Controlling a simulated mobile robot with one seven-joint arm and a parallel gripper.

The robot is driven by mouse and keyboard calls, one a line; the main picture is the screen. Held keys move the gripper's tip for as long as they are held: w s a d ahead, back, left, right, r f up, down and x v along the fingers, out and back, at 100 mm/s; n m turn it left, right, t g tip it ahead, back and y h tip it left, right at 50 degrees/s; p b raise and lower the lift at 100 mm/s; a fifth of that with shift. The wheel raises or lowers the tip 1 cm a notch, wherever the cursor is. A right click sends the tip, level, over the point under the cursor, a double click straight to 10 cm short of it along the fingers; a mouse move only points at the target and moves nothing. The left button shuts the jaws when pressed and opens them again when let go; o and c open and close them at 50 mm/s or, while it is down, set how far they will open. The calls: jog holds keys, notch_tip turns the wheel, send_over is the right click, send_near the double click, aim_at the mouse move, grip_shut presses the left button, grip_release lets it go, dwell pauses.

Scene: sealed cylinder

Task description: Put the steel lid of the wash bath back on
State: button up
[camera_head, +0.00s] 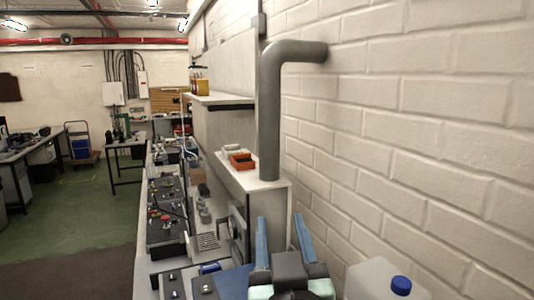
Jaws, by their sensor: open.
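My gripper (281,220) is at the bottom of the head view, slightly right of centre. Its two blue fingers point up in the picture and stand well apart. Nothing shows between them. I cannot make out the steel lid or the wash bath for certain. Several small metallic parts, including a slotted grey plate (206,241), sit on the bench left of my gripper. My gripper and the cabinet hide part of the bench there.
A white canister (367,281) with a blue cap stands right of my gripper. A grey pipe (270,120) rises from a cabinet against the brick wall (420,130). An orange tray (242,161) lies on the cabinet. Open green floor (75,210) is at left.

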jog(key=s+a+r+m+t, duration=0.1)
jog(key=s+r+t, duration=0.3)
jog(key=r, duration=0.7)
jog(key=s+a+r+t+h, duration=0.1)
jog(key=s+r+t, duration=0.3)
jog(key=s+r, duration=0.5)
notch_tip(320, 180, up, 2)
jog(key=shift+m, duration=0.4)
notch_tip(320, 180, down, 7)
jog(key=b, duration=0.7)
jog(key=shift+a+f, duration=0.15)
